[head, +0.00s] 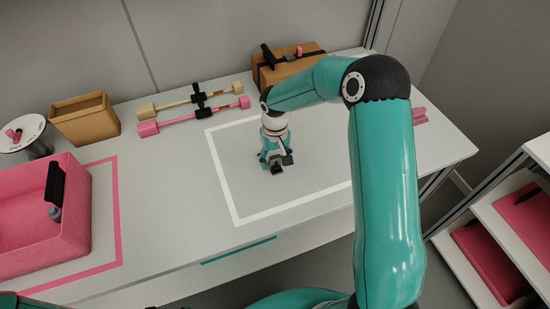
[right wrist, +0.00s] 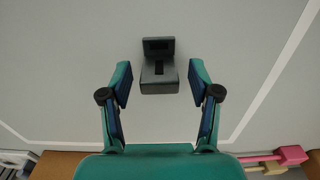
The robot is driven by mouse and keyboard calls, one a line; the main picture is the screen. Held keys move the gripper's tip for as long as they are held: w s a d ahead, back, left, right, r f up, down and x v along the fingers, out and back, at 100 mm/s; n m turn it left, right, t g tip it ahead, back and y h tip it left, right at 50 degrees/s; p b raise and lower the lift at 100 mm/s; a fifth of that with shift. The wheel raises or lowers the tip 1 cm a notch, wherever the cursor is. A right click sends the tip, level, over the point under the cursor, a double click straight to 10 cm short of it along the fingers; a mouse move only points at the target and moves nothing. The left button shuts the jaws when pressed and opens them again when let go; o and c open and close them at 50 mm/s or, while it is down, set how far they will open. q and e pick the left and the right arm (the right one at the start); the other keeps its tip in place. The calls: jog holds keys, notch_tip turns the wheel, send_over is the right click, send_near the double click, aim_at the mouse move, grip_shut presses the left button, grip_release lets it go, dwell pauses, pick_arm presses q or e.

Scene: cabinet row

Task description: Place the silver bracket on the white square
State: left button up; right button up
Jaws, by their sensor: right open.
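The silver bracket (right wrist: 158,80), a dark grey stepped metal piece with a slot, shows in the right wrist view just beyond and between my fingertips. In the head view the bracket (head: 276,167) is small and partly hidden by my gripper. It appears inside the white square (head: 295,203), a white outline on the grey table; its line also shows in the right wrist view (right wrist: 262,90). My right gripper (head: 275,158) points down over this area. Its fingers (right wrist: 158,88) are open on either side of the bracket, with gaps visible. My left gripper is not in view.
A pink bin (head: 40,235) stands left inside a pink outline. A tan open box (head: 85,120), a pink dumbbell-shaped bar (head: 195,117) and a cardboard box (head: 285,72) are along the back. Shelves (head: 480,255) stand at right. The table's front edge is close.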

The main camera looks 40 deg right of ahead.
aim_at(276, 158)
notch_tip(276, 158, up, 12)
dwell(0.6)
jog(key=shift+s, duration=0.15)
dwell(0.3)
